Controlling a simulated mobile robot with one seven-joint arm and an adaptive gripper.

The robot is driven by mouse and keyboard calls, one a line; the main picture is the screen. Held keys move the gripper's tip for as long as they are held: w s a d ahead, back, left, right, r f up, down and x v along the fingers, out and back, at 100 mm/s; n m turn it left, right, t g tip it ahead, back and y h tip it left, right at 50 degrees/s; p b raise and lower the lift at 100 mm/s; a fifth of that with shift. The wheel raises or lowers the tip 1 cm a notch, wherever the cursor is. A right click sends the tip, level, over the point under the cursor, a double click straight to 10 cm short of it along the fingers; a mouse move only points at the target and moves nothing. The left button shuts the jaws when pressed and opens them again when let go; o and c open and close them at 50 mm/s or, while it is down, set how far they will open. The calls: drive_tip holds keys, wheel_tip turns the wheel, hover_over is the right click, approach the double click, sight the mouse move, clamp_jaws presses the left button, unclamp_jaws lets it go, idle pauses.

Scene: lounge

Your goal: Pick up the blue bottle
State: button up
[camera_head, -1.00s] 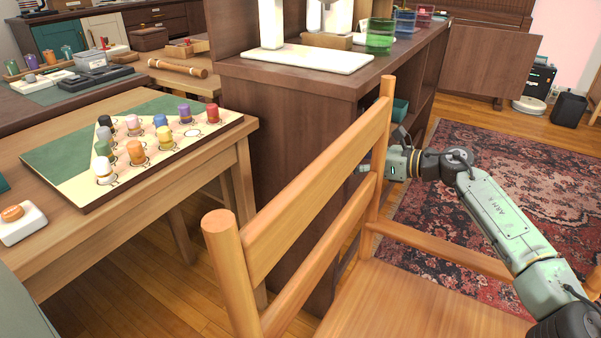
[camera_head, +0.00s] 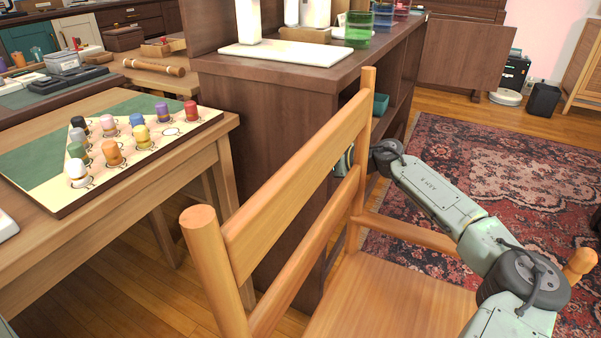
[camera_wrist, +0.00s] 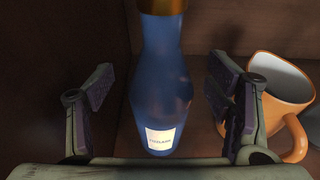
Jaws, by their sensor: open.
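The blue bottle (camera_wrist: 160,85) stands in the middle of the wrist view, with a gold-brown top and a small white label low on its front. My gripper (camera_wrist: 158,95) is open, with one finger pad on each side of the bottle and a visible gap on both sides. The bottle is inside a dark wooden compartment. In the head view the bottle is not visible, and my gripper is hidden behind the wooden chair and the shelf unit.
An orange mug (camera_wrist: 282,90) stands close to the right finger. A dark wooden wall (camera_wrist: 60,50) is to the left. In the head view, a wooden chair (camera_head: 300,195) stands in front of the dark shelf unit (camera_head: 270,125), near my arm. A patterned rug (camera_head: 510,165) covers the floor at right.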

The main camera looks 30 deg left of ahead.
drive_tip(key=shift+a+f, duration=0.1)
drive_tip(key=shift+a, duration=0.15)
clamp_jaws()
idle(0.8)
